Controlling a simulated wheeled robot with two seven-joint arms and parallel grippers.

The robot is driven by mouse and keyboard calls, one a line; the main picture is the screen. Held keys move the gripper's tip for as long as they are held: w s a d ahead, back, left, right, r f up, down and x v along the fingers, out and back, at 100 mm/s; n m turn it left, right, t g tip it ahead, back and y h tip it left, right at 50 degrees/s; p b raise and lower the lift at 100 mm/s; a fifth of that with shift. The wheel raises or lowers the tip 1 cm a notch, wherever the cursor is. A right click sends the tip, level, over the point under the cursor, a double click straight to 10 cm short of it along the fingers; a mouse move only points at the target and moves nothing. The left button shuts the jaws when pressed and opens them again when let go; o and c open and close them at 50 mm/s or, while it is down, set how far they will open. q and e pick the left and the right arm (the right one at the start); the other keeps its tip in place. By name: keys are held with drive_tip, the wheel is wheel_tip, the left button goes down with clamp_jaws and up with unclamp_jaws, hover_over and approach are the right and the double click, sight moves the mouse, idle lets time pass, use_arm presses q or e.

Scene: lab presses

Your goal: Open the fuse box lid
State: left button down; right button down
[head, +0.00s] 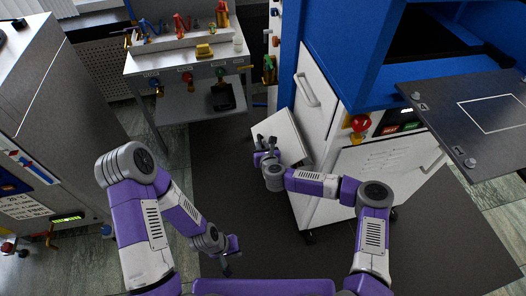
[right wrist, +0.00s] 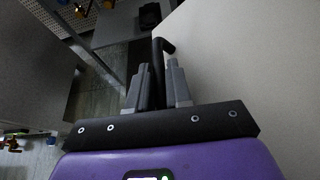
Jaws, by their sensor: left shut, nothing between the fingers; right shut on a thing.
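The fuse box lid, a pale flat panel (head: 286,128), stands out at an angle from the side of the blue and white press (head: 340,55). My right gripper (head: 266,143) is at its outer left edge. In the right wrist view, my right gripper (right wrist: 158,88) is shut on a dark bent handle (right wrist: 158,55), and the pale lid face (right wrist: 240,55) fills the right side. The inside of the fuse box cannot be made out. My left gripper (head: 231,252) is shut and empty, low over the dark floor mat, away from the lid.
A workbench (head: 185,62) with several coloured tools stands at the back left. A grey cabinet (head: 50,110) stands at the left. A dark plate (head: 470,115) juts from the press at the right. The dark mat (head: 215,180) left of the lid is clear.

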drive_tip(key=w+d+r+m+y+p, duration=0.1)
drive_tip(key=d+r+m+y+p, duration=0.2)
drive_tip(key=r, duration=0.8)
drive_tip(key=shift+w+d+m+p, duration=0.15)
drive_tip(key=shift+d+m+p, duration=0.5)
drive_tip(key=shift+d, duration=0.35)
drive_tip(key=shift+r, duration=0.1)
drive_tip(key=c, duration=1.4)
unclamp_jaws()
drive_tip(key=p+v, duration=0.1)
drive_tip(key=v, duration=0.6)
drive_tip(key=shift+s+d, duration=0.2)
drive_tip(key=shift+s, duration=0.05)
drive_tip(key=shift+r, duration=0.1)
